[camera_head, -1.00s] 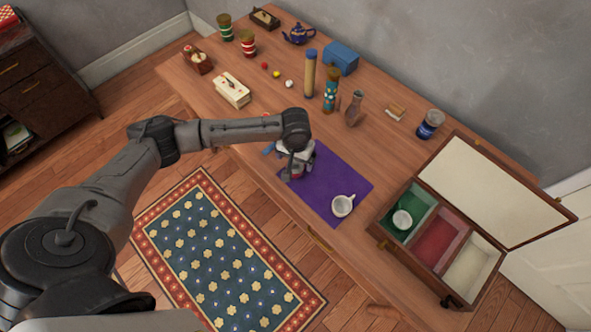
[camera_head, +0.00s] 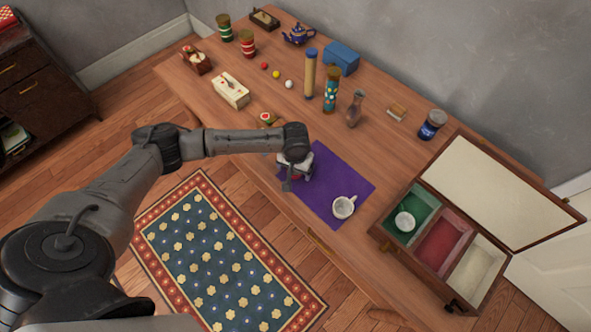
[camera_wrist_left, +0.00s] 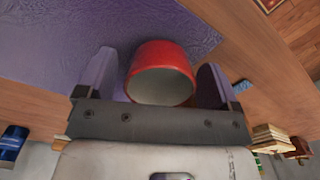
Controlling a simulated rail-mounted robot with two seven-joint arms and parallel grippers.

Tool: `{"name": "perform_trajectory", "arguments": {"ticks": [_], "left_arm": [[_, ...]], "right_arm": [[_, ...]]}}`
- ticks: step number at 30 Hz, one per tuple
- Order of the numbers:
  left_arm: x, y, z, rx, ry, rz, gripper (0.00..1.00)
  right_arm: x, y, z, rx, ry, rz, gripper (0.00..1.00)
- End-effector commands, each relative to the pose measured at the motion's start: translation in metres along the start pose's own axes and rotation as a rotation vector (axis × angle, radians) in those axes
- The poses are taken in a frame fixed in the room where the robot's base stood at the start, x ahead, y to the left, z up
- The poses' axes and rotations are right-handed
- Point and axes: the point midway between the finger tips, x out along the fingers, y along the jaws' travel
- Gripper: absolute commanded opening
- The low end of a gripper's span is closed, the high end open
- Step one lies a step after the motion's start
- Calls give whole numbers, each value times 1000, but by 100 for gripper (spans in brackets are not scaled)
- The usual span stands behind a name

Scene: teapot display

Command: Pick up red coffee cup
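The red coffee cup (camera_wrist_left: 162,62) shows in the left wrist view, its pale opening facing the camera. It lies between the two fingers of my left gripper (camera_wrist_left: 157,85), with a gap on each side, so the gripper is open around it. In the head view my left gripper (camera_head: 292,178) is low over the left part of the purple mat (camera_head: 325,194). There the gripper and wrist hide most or all of the red cup. My right gripper is in neither current view.
A white cup (camera_head: 343,207) stands on the mat to the right. Further right is an open wooden box (camera_head: 430,267) with green, red and cream compartments; a small white cup (camera_head: 404,221) sits in the green one. Vases, jars and boxes stand along the table's back.

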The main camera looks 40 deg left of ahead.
Motion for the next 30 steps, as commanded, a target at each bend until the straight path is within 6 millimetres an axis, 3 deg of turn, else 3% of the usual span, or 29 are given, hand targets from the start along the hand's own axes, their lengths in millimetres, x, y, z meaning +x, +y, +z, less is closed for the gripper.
{"name": "perform_trajectory", "arguments": {"ticks": [15, 23, 30], "left_arm": [[0, 0, 0, 0, 1, 0, 39], [-2, 0, 0, 0, 1, 0, 38], [-23, 0, 0, 0, 1, 0, 38]], "right_arm": [[0, 0, 0, 1, 0, -1, 43], [-1, -2, -1, 6, 1, -5, 43], [-9, -2, -3, 7, 1, -6, 43]]}}
